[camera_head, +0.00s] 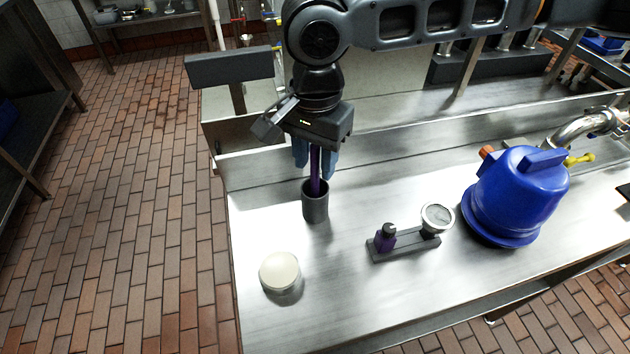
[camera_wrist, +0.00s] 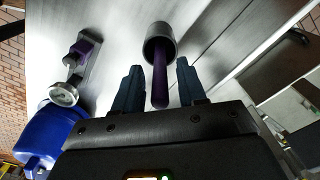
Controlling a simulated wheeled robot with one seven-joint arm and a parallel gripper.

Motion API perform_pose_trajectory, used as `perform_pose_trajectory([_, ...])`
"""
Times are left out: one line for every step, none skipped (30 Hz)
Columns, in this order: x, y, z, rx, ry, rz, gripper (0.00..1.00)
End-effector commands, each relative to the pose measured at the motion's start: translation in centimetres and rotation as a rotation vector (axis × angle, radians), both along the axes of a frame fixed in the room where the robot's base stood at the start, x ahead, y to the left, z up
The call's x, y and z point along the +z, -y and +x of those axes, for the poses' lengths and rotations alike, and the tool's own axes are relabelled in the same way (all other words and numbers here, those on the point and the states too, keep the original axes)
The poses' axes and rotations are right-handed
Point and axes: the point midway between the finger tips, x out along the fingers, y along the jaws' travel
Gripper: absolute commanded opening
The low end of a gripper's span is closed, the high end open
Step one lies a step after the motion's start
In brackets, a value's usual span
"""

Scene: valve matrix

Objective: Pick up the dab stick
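The dab stick appears to be the purple stick (camera_head: 315,186) standing in a dark grey cup (camera_head: 315,206) on the steel counter. In the wrist view the stick (camera_wrist: 160,82) runs out of the cup's mouth (camera_wrist: 158,45). My gripper (camera_head: 315,166) points down above the cup, with its blue fingers either side of the stick's upper part. In the wrist view my gripper (camera_wrist: 159,72) is open, and a gap shows between the stick and each finger. The stick's lower end is hidden in the cup.
A round cream-topped pot (camera_head: 279,271) stands in front of the cup. The counter's raised back edge (camera_head: 250,160) runs behind.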

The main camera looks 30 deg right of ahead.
Motion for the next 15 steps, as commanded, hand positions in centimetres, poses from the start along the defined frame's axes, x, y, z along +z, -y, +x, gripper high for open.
perform_pose_trajectory([0.01,-0.01,0.00,0.000,0.000,0.000,0.36])
perform_pose_trajectory([0.01,-0.01,0.00,0.000,0.000,0.000,0.33])
perform_pose_trajectory([0.01,-0.01,0.00,0.000,0.000,0.000,0.29])
perform_pose_trajectory([0.02,-0.01,0.00,0.000,0.000,0.000,0.26])
perform_pose_trajectory([0.02,-0.01,0.00,0.000,0.000,0.000,0.23])
perform_pose_trajectory([0.02,-0.01,0.00,0.000,0.000,0.000,0.19])
perform_pose_trajectory([0.02,-0.01,0.00,0.000,0.000,0.000,0.17])
perform_pose_trajectory([0.02,-0.01,0.00,0.000,0.000,0.000,0.14])
perform_pose_trajectory([0.02,-0.01,0.00,0.000,0.000,0.000,0.10])
perform_pose_trajectory([0.02,-0.01,0.00,0.000,0.000,0.000,0.07])
perform_pose_trajectory([0.03,-0.01,0.00,0.000,0.000,0.000,0.04])
perform_pose_trajectory([0.03,-0.01,0.00,0.000,0.000,0.000,0.00])
perform_pose_trajectory([0.03,-0.01,0.00,0.000,0.000,0.000,0.00])
perform_pose_trajectory([0.03,-0.01,0.00,0.000,0.000,0.000,0.00])
perform_pose_trajectory([0.03,-0.01,0.00,0.000,0.000,0.000,0.00])
